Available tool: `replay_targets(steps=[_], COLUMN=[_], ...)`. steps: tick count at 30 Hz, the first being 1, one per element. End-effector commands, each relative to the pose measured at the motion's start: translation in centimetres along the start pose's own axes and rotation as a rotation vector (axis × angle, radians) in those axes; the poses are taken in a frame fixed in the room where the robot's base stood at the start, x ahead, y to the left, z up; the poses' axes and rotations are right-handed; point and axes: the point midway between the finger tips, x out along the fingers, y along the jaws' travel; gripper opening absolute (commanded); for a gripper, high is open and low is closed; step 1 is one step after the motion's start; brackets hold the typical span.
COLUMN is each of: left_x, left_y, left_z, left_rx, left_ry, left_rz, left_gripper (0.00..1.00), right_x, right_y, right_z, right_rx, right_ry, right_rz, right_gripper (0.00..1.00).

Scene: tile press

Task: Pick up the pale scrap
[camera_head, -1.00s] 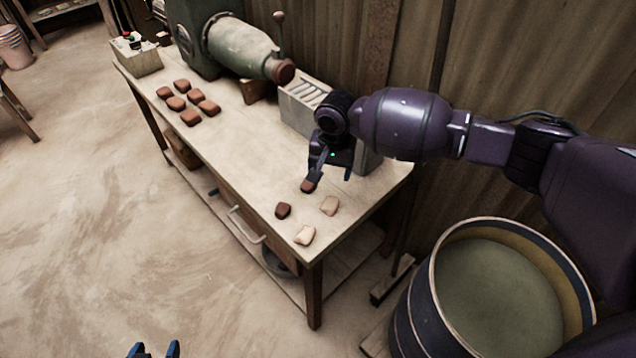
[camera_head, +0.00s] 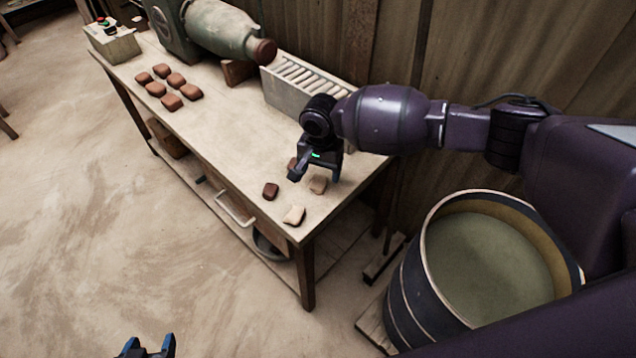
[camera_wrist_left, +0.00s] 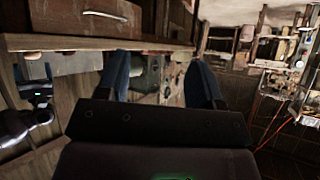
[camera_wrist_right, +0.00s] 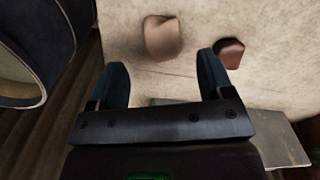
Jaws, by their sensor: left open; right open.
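The other pale scrap (camera_head: 294,215) lies nearer the front corner. My right gripper is open and empty above the table. In the right wrist view, one pale scrap (camera_wrist_right: 162,38) shows ahead of the opening between the fingers, left of centre. A dark brown scrap (camera_wrist_right: 230,52) is just beyond the right-hand finger there. My left gripper (camera_head: 146,347) is open and empty, low at the bottom edge, away from the table.
Several brown pieces (camera_head: 172,88) sit further along the table (camera_head: 215,130). A grey crate (camera_head: 290,92) stands close behind my right gripper. A large drum (camera_head: 400,290) stands right of the table.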

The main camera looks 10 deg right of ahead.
Motion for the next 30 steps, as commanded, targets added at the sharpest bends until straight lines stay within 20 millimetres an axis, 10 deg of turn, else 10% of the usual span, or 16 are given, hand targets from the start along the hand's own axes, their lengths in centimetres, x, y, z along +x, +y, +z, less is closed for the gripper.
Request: replay_targets(steps=[7, 16, 26, 30], left_x=[0.5, 0.5, 0.5, 0.6], left_y=[0.1, 0.1, 0.1, 0.2], left_z=[1.6, 1.0, 1.0, 1.1], left_rx=[0.004, 0.006, 0.005, 0.002], left_ry=[-0.026, -0.014, -0.013, -0.016], left_rz=[0.004, 0.005, 0.005, 0.004], left_gripper=[0.61, 0.61, 0.61, 0.61], right_x=[3.9, 4.1, 4.1, 4.1], right_y=[-0.2, -0.2, -0.2, -0.2], right_z=[0.2, 0.2, 0.2, 0.2], right_rx=[0.0, 0.001, 0.001, 0.001], right_ry=[-0.005, -0.001, -0.001, -0.001], right_rz=[0.004, 0.001, 0.001, 0.001], right_gripper=[0.74, 0.73, 0.22, 0.19])
